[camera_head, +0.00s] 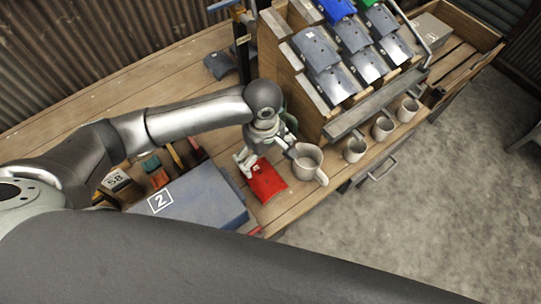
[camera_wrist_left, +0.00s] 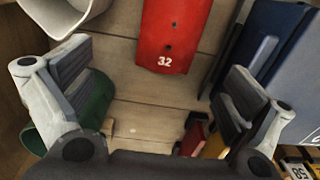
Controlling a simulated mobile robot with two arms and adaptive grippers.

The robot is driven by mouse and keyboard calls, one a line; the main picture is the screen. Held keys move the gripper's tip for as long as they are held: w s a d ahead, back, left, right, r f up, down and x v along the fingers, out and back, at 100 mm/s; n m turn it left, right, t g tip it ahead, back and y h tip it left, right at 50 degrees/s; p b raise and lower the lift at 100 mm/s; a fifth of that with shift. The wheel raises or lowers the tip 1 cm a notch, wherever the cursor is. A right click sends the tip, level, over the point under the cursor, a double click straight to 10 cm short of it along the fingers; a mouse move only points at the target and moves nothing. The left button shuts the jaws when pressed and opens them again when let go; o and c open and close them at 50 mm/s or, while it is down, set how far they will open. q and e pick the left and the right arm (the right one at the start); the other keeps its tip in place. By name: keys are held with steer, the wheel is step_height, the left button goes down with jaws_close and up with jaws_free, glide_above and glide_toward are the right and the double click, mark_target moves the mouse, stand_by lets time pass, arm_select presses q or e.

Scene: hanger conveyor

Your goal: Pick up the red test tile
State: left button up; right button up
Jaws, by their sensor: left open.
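The red test tile (camera_head: 267,182) lies flat on the wooden bench, between the blue box marked 2 and a white mug. In the left wrist view the tile (camera_wrist_left: 172,38) shows the number 32 and lies ahead of the fingertips, near the top of the picture. My left gripper (camera_head: 262,158) is just behind the tile in the head view. In the left wrist view its two fingers (camera_wrist_left: 155,88) are wide apart with nothing between them but bench boards. My right gripper is not in view.
The blue box (camera_head: 195,195) stands close left of the tile. The white mug (camera_head: 307,162) is close on its right. A wooden rack (camera_head: 285,85) with grey-blue tiles rises behind, and several small mugs (camera_head: 383,127) line its front. Clutter (camera_head: 160,178) lies left.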

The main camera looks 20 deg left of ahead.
arm_select(q)
glide_above(264, 177)
step_height(264, 177, down, 4)
steer(key=shift+f, duration=0.1)
steer(key=shift+w+f, duration=0.25)
steer(key=shift+f, duration=0.4)
steer(key=f, duration=0.1)
steer(key=f+p, duration=0.1)
steer(key=f, duration=0.1)
steer(key=shift+s+f, duration=0.25)
steer(key=shift+s, duration=0.1)
steer(key=shift+f, duration=0.65)
steer(key=shift+c, duration=0.4)
steer(key=c, duration=1.1)
steer(key=shift+r, duration=0.15)
